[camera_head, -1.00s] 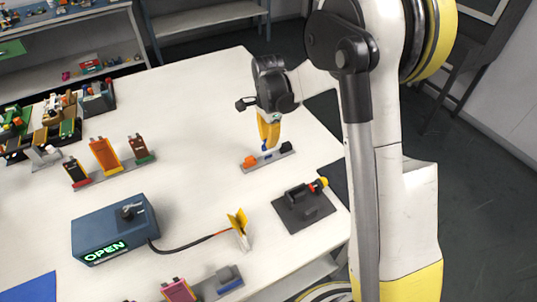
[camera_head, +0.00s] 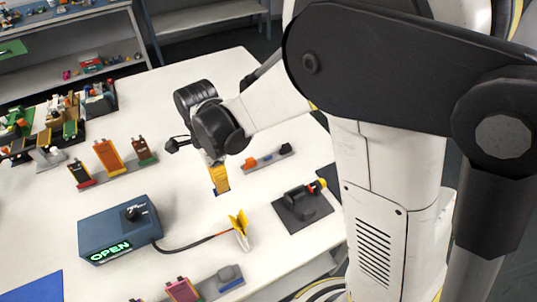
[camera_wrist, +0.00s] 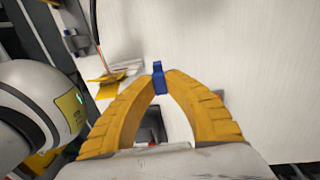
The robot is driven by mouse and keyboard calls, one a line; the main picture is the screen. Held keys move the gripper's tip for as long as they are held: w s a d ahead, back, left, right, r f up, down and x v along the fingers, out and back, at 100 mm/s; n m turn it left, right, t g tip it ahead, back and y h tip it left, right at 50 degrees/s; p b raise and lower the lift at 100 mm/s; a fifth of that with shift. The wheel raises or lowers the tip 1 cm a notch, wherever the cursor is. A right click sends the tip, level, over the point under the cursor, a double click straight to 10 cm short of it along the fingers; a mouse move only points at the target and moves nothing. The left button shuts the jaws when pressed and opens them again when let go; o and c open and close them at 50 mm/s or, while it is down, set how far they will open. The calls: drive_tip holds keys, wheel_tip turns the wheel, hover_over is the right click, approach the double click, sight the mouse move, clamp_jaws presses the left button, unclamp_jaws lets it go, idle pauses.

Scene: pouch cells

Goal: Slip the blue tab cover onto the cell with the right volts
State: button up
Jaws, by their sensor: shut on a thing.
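My gripper (camera_head: 221,190) has yellow fingers and hangs above the middle of the white table. In the wrist view my gripper (camera_wrist: 159,82) is shut on the small blue tab cover (camera_wrist: 158,68). In the head view the blue cover cannot be made out. A pink cell (camera_head: 182,290) is in a holder at the front edge of the picture. The meter (camera_head: 120,228) reads "OPEN".
A grey strip (camera_head: 267,161) holds an orange cover (camera_head: 250,163) and a dark cover (camera_head: 285,149). A yellow clip (camera_head: 239,225) is wired to the meter. A black fixture (camera_head: 302,207) stands at right. Cluttered parts (camera_head: 60,125) sit at far left.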

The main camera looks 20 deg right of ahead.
drive_tip(key=s+a+r+g, duration=0.1)
drive_tip(key=s+a+r, duration=0.1)
drive_tip(key=s+a, duration=0.8)
drive_tip(key=s+a+r+p, duration=0.1)
drive_tip(key=s+a+r, duration=0.1)
drive_tip(key=s+a, duration=0.9)
drive_tip(key=a, duration=0.4)
drive_tip(key=shift+a+g, duration=0.15)
drive_tip(key=shift+g, duration=0.25)
drive_tip(key=shift+b+x, duration=0.75)
drive_tip(key=shift+x, duration=0.3)
drive_tip(key=shift+b+x, duration=0.65)
drive_tip(key=shift+x, duration=0.2)
drive_tip(key=o, duration=0.9)
drive_tip(key=shift+o, duration=0.2)
